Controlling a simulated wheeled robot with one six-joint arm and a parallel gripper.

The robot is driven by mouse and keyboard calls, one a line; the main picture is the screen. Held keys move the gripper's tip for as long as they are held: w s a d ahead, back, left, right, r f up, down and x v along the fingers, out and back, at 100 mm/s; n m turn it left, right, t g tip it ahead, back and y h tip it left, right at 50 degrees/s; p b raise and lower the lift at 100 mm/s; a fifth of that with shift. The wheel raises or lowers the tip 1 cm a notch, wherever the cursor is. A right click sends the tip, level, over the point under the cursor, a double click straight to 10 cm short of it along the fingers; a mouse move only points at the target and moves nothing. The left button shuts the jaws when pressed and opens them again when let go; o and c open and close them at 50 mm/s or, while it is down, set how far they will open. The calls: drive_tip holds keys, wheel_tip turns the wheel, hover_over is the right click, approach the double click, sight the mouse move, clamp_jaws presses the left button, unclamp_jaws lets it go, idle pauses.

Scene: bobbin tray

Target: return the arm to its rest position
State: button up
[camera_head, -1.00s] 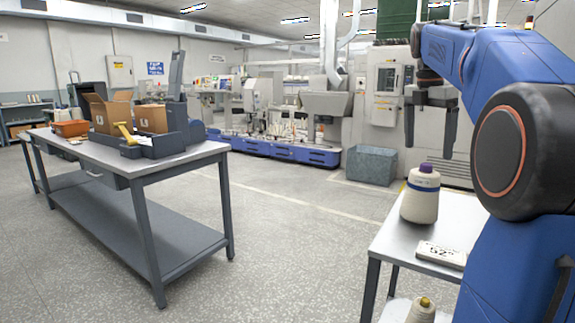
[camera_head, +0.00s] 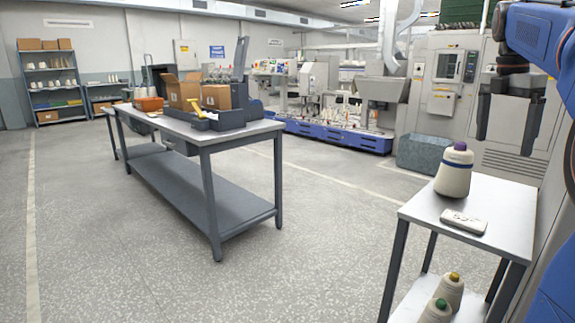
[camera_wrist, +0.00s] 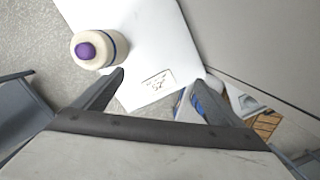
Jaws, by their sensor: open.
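My gripper (camera_head: 506,140) hangs at the right of the head view with its two fingers apart and nothing between them. It also shows open in the wrist view (camera_wrist: 160,80). A cream thread cone with a purple top (camera_head: 455,170) stands upright on the small side table (camera_head: 490,197), below and left of the gripper in the head view. The cone appears at upper left in the wrist view (camera_wrist: 96,48), outside the fingers. A white label card (camera_head: 464,222) lies in front of the cone. My blue arm is cut off by the right edge.
Cones with yellow (camera_head: 451,290) and green (camera_head: 436,311) tops sit on the lower shelf. A long workbench (camera_head: 240,134) holding boxes (camera_head: 182,93) and a grey tray stands left. Textile machines and a speckled bin (camera_head: 423,154) line the back. The floor between is clear.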

drive_tip(key=s+a+f+m+t, duration=0.1)
drive_tip(key=s+a+f+m, duration=0.4)
drive_tip(key=a+f, duration=0.25)
drive_tip(key=s+a+f+m+t, duration=0.1)
drive_tip(key=s+a+f+m, duration=0.45)
drive_tip(key=a, duration=0.35)
drive_tip(key=s+a+f+m+t, duration=0.1)
drive_tip(key=s+a+f+m, duration=0.2)
drive_tip(key=f, duration=0.3)
drive_tip(key=s+a+f+m+y, duration=0.1)
drive_tip(key=s+a+f+m, duration=0.1)
drive_tip(key=s+f, duration=0.3)
drive_tip(key=s+a+f+m+t, duration=0.1)
drive_tip(key=s+a+f+m, duration=0.2)
drive_tip(key=f, duration=0.5)
drive_tip(key=shift+s+a+m+t, duration=0.35)
drive_tip(key=shift+s+a, duration=0.25)
drive_tip(key=shift+a, duration=0.15)
